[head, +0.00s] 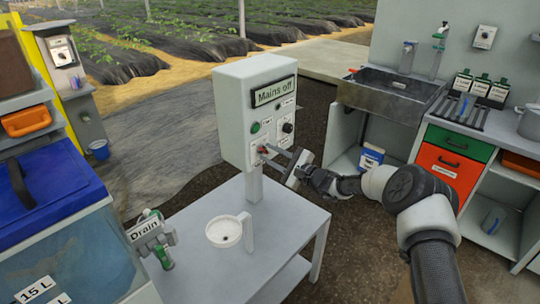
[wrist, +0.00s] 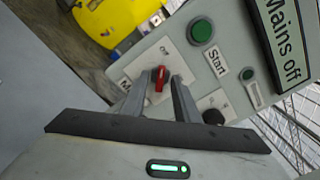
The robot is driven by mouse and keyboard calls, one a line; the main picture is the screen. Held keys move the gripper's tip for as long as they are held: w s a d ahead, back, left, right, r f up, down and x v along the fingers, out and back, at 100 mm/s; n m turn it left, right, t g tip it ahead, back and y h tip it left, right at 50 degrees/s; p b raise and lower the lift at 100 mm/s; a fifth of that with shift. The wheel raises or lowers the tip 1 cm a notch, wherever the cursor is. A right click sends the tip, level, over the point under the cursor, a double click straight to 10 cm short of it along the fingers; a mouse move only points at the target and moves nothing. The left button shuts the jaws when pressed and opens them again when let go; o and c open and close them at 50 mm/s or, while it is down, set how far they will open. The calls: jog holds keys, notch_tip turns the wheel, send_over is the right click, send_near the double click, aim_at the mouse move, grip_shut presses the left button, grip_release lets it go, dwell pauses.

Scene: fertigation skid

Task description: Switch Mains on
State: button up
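The grey control box (head: 230,108) stands on a post at the table, and its display (head: 273,92) reads "Mains off". The red Mains switch (wrist: 160,78) sits on a white plate in the wrist view, its handle roughly upright in that picture near the word "Off". It also shows in the head view (head: 262,149), low on the box's front. My gripper (wrist: 158,82) is open, with one finger on each side of the red handle and gaps visible between. Whether the fingertips reach past the handle is hard to tell.
A green Start button (wrist: 202,31) and a black knob (wrist: 213,117) are close to the switch. A white strainer-like cup (head: 224,232) and a Drain valve (head: 152,236) are near the table (head: 282,225). A sink (head: 388,92) stands behind.

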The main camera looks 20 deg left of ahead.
grip_shut()
jog(key=shift+f+m+b, duration=0.1)
jog(key=shift+m+b, duration=0.2)
jog(key=shift+m, duration=0.1)
jog(key=shift+m+b, duration=0.65)
jog(key=shift+m, duration=0.35)
jog(key=m+b, duration=0.1)
jog(key=m, duration=0.3)
jog(key=shift+m, duration=0.3)
jog(key=m, duration=1)
jog(key=shift+m, duration=0.5)
